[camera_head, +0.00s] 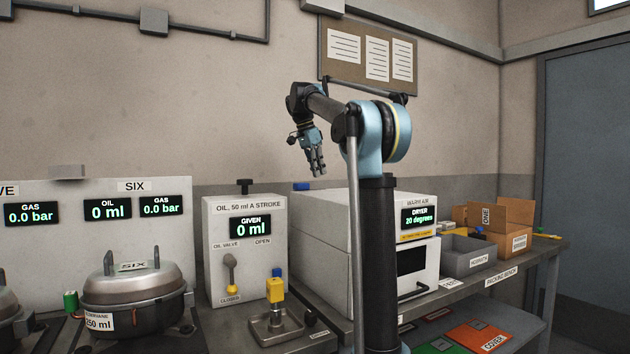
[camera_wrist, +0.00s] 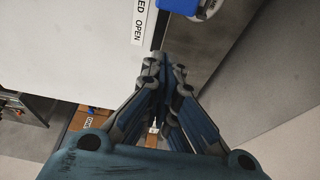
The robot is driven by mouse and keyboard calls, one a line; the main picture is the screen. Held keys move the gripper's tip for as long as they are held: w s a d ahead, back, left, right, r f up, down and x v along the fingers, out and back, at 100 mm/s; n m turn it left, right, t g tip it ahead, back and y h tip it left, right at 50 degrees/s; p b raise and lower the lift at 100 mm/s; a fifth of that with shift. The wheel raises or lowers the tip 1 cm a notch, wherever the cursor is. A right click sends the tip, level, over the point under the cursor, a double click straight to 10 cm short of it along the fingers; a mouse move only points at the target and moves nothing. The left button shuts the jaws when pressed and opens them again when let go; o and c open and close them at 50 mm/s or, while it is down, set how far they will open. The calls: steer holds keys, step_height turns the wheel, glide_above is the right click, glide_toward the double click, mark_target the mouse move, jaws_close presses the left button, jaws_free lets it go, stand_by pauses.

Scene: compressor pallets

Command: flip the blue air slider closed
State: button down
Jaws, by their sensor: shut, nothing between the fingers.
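A blue piece, which looks like the air slider (camera_head: 302,186), sits on top of the white dryer housing at its back left edge. In the wrist view the blue slider (camera_wrist: 178,4) is cut off by the top edge, beside a label reading OPEN and a partly cut label ending in ED. Its exact position along its travel cannot be told. My gripper (camera_head: 318,170) hangs above the dryer housing, fingers pointing down, a little right of the blue piece. In the wrist view my gripper (camera_wrist: 164,62) is shut and empty, apart from the slider.
The white dryer (camera_head: 325,236) stands on the bench. An oil unit (camera_head: 236,215) with a lever and a yellow-topped fitting (camera_head: 275,290) is left of it. The air above the dryer's left part looks clear.

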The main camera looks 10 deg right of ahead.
steer(key=v, duration=0.7)
stand_by(0.5)
